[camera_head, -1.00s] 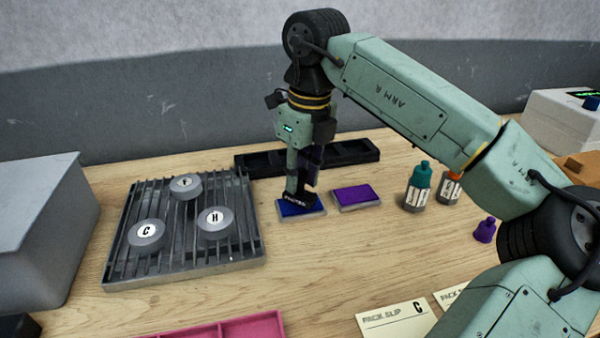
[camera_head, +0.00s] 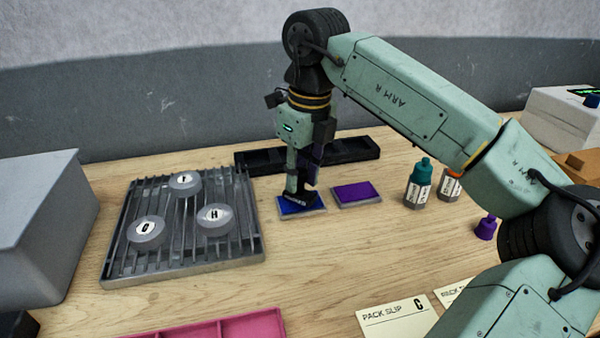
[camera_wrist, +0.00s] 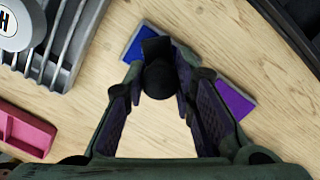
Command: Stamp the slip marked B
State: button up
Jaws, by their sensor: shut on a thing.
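My gripper (camera_head: 299,190) is shut on a dark stamp (camera_wrist: 158,78) and holds it upright at the blue ink pad (camera_head: 288,208). The stamp's base is at the pad, but I cannot tell if it is pressing on it. The blue pad also shows in the wrist view (camera_wrist: 132,46), partly under the stamp. A purple ink pad (camera_head: 357,193) lies just right of it. A pale pack slip marked C (camera_head: 392,318) lies at the front. A second slip (camera_head: 454,292) is partly hidden by my arm, and its letter is not visible. No slip marked B shows.
A grey slotted rack (camera_head: 182,262) with several round lettered pieces stands left. A black tray (camera_head: 358,152) lies behind the pads. Teal-capped (camera_head: 418,186) and orange-capped (camera_head: 449,187) bottles and a purple object (camera_head: 486,228) are right. A pink tray (camera_head: 225,328) is in front. Mid-table is clear.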

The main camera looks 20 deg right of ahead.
dwell(0.5)
jog(key=shift+r+p, duration=2.6)
jog(key=shift+r, duration=0.95)
jog(key=shift+f, duration=0.1)
